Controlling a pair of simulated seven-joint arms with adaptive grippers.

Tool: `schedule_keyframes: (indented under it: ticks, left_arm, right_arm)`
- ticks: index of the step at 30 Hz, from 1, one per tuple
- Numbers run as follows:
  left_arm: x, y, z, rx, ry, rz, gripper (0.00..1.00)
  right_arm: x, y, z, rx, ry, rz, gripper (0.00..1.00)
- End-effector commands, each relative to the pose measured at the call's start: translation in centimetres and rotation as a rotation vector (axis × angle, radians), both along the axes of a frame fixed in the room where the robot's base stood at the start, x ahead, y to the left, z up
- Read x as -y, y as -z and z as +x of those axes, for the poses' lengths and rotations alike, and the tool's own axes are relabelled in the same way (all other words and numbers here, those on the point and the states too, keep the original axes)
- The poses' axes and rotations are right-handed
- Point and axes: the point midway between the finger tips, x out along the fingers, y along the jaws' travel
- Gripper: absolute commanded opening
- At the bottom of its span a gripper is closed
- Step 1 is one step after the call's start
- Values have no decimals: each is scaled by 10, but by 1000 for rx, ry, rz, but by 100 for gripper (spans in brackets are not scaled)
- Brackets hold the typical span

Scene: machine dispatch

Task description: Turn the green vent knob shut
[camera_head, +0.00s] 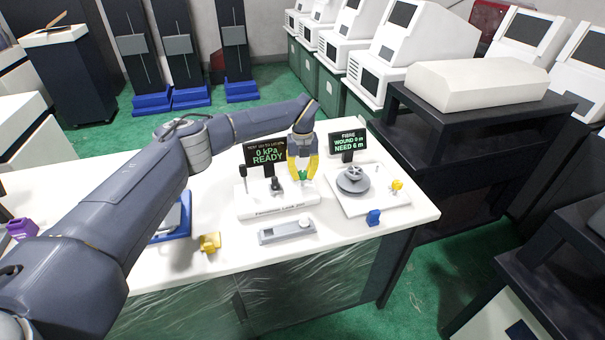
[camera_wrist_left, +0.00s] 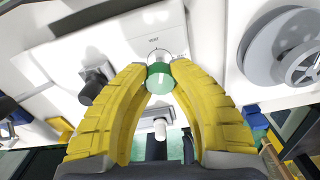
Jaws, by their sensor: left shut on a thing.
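The green vent knob (camera_head: 302,176) stands on the white leak-test unit (camera_head: 262,207), at its right side. It shows more clearly in the left wrist view (camera_wrist_left: 159,82), with the word VENT faintly printed on the white surface nearby. My left gripper (camera_head: 303,170) points down with its yellow fingers on both sides of the knob, and its fingertips (camera_wrist_left: 158,72) are shut on it. The knob's turned position is hard to read. A display (camera_head: 266,157) behind the unit reads 0 kPa READY. My right gripper is not in view.
Right of the unit is a grey reel (camera_head: 353,182) on a white base, with a display (camera_head: 348,141) reading WOUND 0 m, NEED 6 m. A grey device (camera_head: 286,231), a yellow block (camera_head: 209,242) and a blue block (camera_head: 374,217) sit near the table's front edge.

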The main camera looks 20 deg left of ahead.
Motion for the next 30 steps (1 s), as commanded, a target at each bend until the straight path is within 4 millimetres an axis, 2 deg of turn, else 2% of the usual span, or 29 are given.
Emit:
schedule_keyframes:
  ticks: [30]
  left_arm:
    - [0,0,1,1,939,1,0]
  right_arm:
    - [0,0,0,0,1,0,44]
